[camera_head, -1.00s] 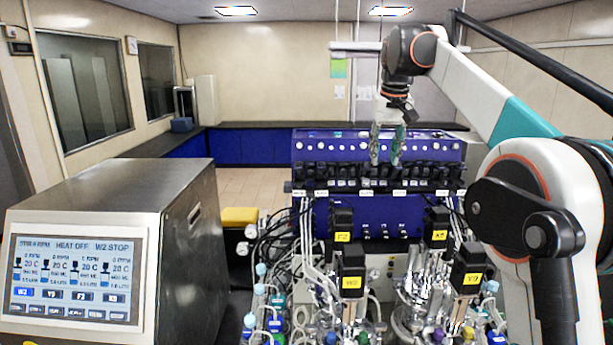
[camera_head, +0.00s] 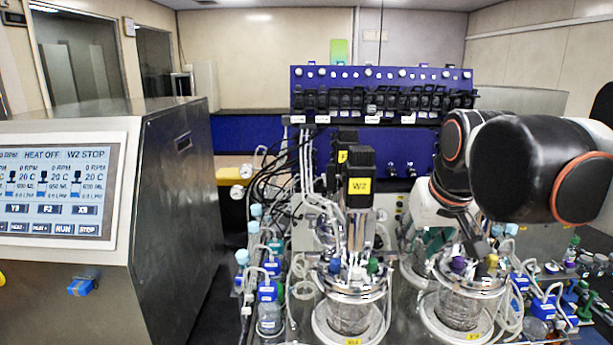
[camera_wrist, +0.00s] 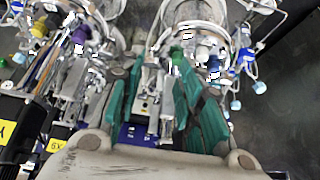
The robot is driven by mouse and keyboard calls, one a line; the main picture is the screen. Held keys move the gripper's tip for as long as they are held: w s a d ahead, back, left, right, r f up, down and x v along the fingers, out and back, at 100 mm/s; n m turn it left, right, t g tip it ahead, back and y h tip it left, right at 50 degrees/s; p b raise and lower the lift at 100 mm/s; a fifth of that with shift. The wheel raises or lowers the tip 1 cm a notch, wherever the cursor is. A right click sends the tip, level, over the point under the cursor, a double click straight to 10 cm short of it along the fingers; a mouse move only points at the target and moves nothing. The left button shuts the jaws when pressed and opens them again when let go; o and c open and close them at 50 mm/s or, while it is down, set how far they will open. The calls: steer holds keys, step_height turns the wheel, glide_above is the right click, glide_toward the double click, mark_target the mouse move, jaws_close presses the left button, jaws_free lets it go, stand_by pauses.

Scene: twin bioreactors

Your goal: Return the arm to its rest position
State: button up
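My gripper (camera_wrist: 155,65) shows in the wrist view with its two teal-padded fingers spread apart. No object is visibly held between them. Beyond the fingers are blurred vessel tops and tubes. In the head view my arm (camera_head: 545,170) is folded in at the right, its black and white links bent downward in front of the bioreactors. My fingers are mostly hidden there behind my arm and the vessel fittings. Whether they touch anything cannot be told.
Glass vessels (camera_head: 348,312) with a motor labelled W2 (camera_head: 360,185), tubes and bottles crowd the bench below my arm. A blue pump unit (camera_head: 350,80) stands behind. A steel console with a screen (camera_head: 55,195) is at left.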

steer(key=s+f+b, duration=0.4)
steer(key=s+f, duration=0.3)
steer(key=f, duration=0.6)
steer(key=s+f+t+b, duration=0.1)
steer(key=s+f+b, duration=0.4)
steer(key=f, duration=0.8)
steer(key=shift+s+b, duration=0.3)
steer(key=shift+s, duration=0.8)
steer(key=shift+r, duration=0.15)
